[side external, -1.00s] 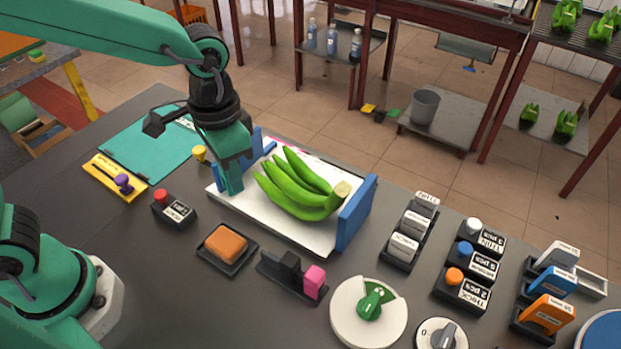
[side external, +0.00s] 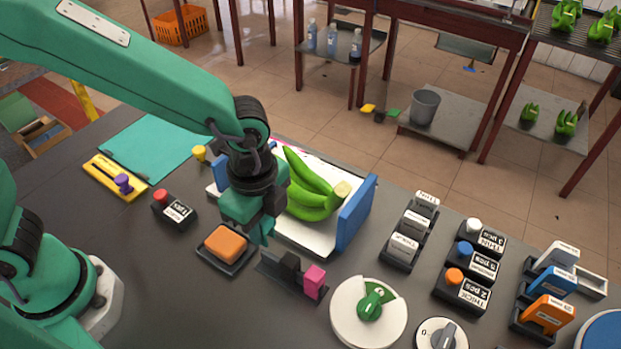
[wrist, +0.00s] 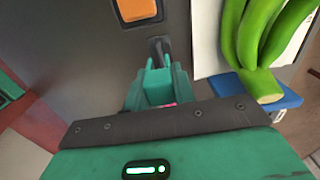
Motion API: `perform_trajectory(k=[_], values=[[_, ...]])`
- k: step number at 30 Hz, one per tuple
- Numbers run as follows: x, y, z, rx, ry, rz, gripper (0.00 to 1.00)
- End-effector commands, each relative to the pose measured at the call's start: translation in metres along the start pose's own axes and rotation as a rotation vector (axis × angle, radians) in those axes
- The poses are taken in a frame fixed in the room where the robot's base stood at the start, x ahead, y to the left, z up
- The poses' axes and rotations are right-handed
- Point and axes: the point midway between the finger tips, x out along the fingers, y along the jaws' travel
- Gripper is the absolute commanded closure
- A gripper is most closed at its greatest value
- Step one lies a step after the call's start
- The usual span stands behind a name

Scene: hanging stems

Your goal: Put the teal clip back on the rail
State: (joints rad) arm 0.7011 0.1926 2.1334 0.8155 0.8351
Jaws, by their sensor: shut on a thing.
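My gripper (side external: 258,232) is shut and points down, just above and behind the left end of the dark rail (side external: 265,262). The wrist view shows the jaws (wrist: 160,84) around a teal piece, which I take for the teal clip (wrist: 158,94); it blends with the jaws' own colour. In the side view I cannot separate the clip from the jaws. The rail carries a black clip (side external: 290,265) and a pink clip (side external: 314,281) to the right. In the wrist view the rail's end (wrist: 158,47) shows beyond the jaws, and most of the rail is hidden.
An orange block (side external: 226,243) on a dark pad lies left of the rail. Green bananas (side external: 312,203) lie on a white tray (side external: 308,240) with blue ends (side external: 356,212) behind my gripper. A round white dial (side external: 345,318) stands right of the rail.

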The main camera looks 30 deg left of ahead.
Motion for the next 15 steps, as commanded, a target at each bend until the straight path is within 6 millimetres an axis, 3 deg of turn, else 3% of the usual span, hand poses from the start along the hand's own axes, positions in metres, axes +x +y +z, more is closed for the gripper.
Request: perform_trajectory(k=[15], values=[[0.0063, 0.0012, -0.0018, 0.036, -0.001, 0.001, 0.94]])
